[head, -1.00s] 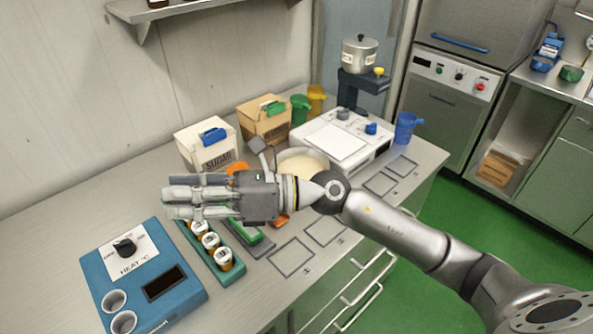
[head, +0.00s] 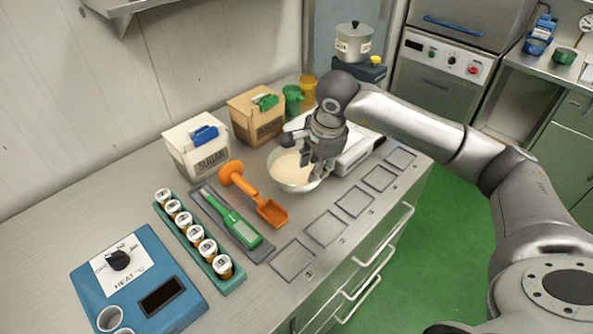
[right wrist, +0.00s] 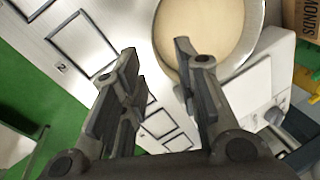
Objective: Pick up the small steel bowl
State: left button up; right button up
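The small steel bowl (head: 284,186), filled with a pale cream substance, stands on the steel counter beside the white scale. My right gripper (head: 314,170) points down at the bowl's right side and hides part of its rim. In the right wrist view the gripper (right wrist: 156,50) is open. One finger overlaps the bowl's inside and the other is outside it, with the bowl's rim (right wrist: 157,42) between them in the picture. I cannot tell whether either finger touches the bowl. My left gripper is not in view.
The white scale (head: 357,156) is close behind the gripper. An orange scoop (head: 256,196), a green-handled tool (head: 234,222) and a rack of jars (head: 229,282) lie left of the bowl. Sugar (head: 205,165) and cardboard (head: 256,122) boxes stand behind. Outlined squares (head: 326,229) on the counter's front are bare.

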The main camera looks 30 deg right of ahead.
aim_at(310, 187)
jog(key=p+x, duration=0.3)
jog(key=x, duration=0.4)
jog(key=shift+s+f, duration=0.15)
jog(key=shift+f, duration=0.35)
grip_shut()
jog(key=shift+d+r, duration=0.1)
jog(key=shift+r, duration=0.05)
